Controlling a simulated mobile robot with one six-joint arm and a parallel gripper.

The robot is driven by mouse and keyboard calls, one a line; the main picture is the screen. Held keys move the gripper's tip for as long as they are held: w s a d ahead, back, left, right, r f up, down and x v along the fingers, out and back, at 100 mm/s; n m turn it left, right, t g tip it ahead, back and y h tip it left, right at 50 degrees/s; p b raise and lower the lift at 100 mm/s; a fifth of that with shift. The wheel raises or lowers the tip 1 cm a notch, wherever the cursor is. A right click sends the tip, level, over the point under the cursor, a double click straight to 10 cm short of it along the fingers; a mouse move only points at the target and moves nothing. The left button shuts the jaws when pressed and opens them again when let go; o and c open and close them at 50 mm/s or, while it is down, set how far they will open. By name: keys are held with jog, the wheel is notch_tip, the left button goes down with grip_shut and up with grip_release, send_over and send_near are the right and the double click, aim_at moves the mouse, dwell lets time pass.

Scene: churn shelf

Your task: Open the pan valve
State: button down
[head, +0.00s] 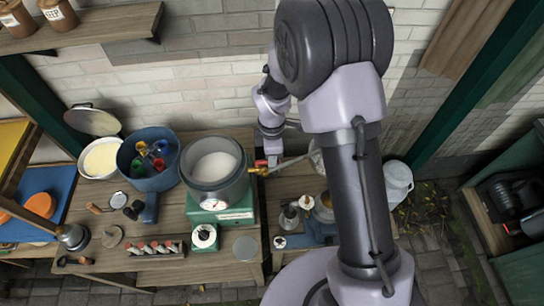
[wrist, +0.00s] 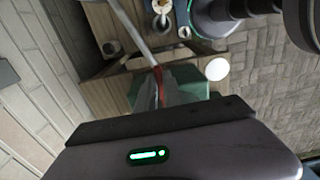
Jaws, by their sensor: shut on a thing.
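The pan (head: 213,168) is a grey round vessel of white liquid on a green stand with a dial. Its brass valve (head: 257,171) sticks out of the right side, with a small red handle (head: 261,162) on top. My gripper (head: 270,160) is beside the valve, partly hidden by my arm. In the wrist view, my gripper (wrist: 150,92) is shut around a red piece (wrist: 160,74), which looks like the valve handle. The jaws hide much of it. How far the valve is turned cannot be told.
A grey metal rod (head: 292,160) runs right from near the valve. A blue pot (head: 149,160) and a cream-filled bowl (head: 101,158) stand left of the pan. Several small bottles (head: 156,247) stand in front. A white lidded container (head: 397,183) is at right.

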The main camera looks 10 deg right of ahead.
jog(key=c, duration=1.8)
grip_release()
jog(key=shift+o, duration=0.2)
jog(key=shift+r, duration=0.1)
notch_tip(320, 180, up, 17)
jog(key=p, duration=0.1)
jog(key=shift+r+p, duration=0.15)
jog(key=shift+p, duration=0.2)
